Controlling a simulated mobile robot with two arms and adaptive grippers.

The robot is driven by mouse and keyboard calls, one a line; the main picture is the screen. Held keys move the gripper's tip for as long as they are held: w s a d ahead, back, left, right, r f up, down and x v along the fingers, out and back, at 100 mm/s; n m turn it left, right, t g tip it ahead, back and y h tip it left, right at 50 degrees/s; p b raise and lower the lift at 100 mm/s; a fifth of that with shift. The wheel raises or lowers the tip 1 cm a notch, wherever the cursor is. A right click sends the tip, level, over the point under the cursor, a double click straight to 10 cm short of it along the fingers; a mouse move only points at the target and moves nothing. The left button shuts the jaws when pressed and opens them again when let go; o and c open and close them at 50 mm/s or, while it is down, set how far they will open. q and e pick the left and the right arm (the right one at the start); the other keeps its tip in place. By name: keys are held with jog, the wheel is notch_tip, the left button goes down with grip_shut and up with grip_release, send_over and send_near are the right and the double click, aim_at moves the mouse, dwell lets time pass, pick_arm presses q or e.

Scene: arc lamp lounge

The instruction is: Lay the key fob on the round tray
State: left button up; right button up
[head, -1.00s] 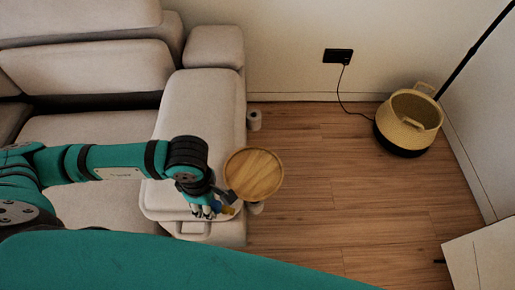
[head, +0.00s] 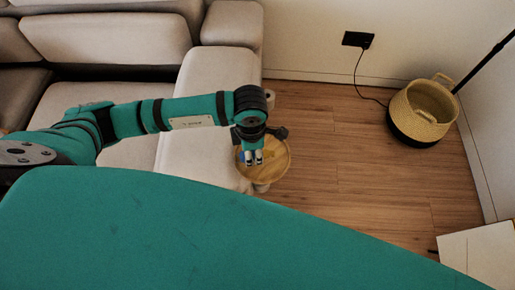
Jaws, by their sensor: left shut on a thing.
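The round wooden tray (head: 278,172) is beside the front right end of the sofa. My left gripper (head: 254,161) points down over the tray and covers part of it. It is shut on the key fob, which is mostly hidden by the fingers; a small blue patch (head: 241,156) shows at their left side. I cannot tell whether the fob touches the tray. My right gripper is not in view.
The grey sofa (head: 207,70) fills the left and back. A woven basket (head: 422,112) stands by the wall at right, near a black lamp pole (head: 484,66). A white surface (head: 483,256) is at lower right. The wooden floor (head: 350,165) between is clear.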

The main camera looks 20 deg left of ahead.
pick_arm(q)
jog(key=shift+w+d, duration=0.3)
jog(key=shift+w, duration=0.5)
jog(key=shift+w+d+f+p, duration=0.1)
jog(key=shift+w+f+p, duration=0.05)
jog(key=shift+f, duration=0.8)
jog(key=shift+w+f+p, duration=0.1)
jog(key=shift+f+p, duration=0.05)
jog(key=shift+f, duration=0.75)
jog(key=shift+f, duration=0.2)
jog(key=o, duration=1.1)
jog(key=shift+o, duration=0.2)
jog(key=shift+r, duration=0.15)
notch_tip(320, 180, up, 12)
jog(key=shift+r, duration=0.1)
